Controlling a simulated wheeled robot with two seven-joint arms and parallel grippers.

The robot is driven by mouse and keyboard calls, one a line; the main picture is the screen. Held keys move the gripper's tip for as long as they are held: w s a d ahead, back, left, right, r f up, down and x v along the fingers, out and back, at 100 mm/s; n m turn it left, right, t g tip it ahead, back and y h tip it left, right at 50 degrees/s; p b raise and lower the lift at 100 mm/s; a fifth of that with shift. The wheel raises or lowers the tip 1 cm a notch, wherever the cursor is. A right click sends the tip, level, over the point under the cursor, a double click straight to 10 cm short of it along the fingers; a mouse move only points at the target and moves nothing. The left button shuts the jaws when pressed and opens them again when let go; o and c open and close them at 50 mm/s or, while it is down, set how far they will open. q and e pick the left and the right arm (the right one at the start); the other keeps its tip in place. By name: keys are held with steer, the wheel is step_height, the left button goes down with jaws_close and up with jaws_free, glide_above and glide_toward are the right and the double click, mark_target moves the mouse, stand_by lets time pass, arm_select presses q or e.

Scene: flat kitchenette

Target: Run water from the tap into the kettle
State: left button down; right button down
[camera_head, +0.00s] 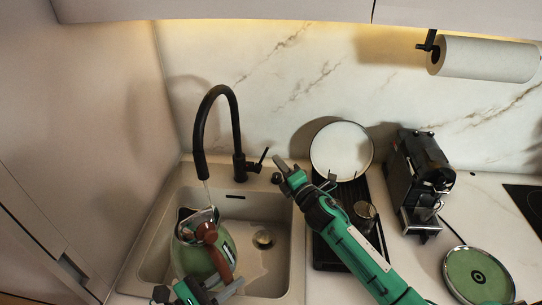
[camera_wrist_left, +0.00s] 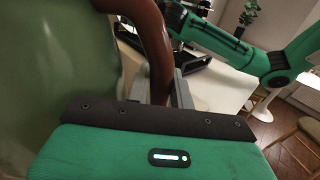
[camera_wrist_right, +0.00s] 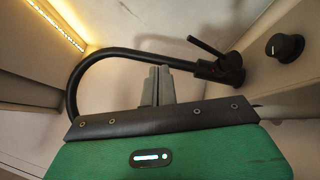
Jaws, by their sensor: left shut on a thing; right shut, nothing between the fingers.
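The green kettle (camera_head: 188,253) with its brown handle (camera_head: 221,262) is in the sink, its open top under the black tap's (camera_head: 199,150) spout. A thin pale stream (camera_head: 207,190) runs from the spout to the kettle's mouth. The water level inside cannot be seen. My left gripper (camera_head: 225,290) is shut on the handle, which also shows between its fingers in the left wrist view (camera_wrist_left: 157,50). My right gripper (camera_head: 281,167) is shut and empty, just right of the tap lever (camera_head: 263,156) and apart from it. The lever sticks up and out in the right wrist view (camera_wrist_right: 207,49).
A black drying rack (camera_head: 328,259) with a white plate (camera_head: 341,150) and a metal cup (camera_head: 364,213) stands right of the sink (camera_head: 295,240). A paper roll (camera_head: 485,60) hangs above.

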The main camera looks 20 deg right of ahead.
step_height(320, 180, up, 2)
steer(key=w+d+n+g+y, duration=0.2)
steer(key=n+y, duration=0.4)
steer(key=n, duration=0.3)
steer(key=n+g, duration=1)
steer(key=n, duration=0.2)
glide_toward(262, 160)
steer(key=shift+w+a+f+g, duration=0.15)
steer(key=shift+w+a, duration=0.4)
steer(key=shift+w+a+f+g, duration=0.15)
steer(key=shift+w+a, duration=0.45)
steer(key=shift+w+a+r, duration=0.2)
steer(key=shift+w+a, duration=0.2)
steer(key=shift+a, duration=0.15)
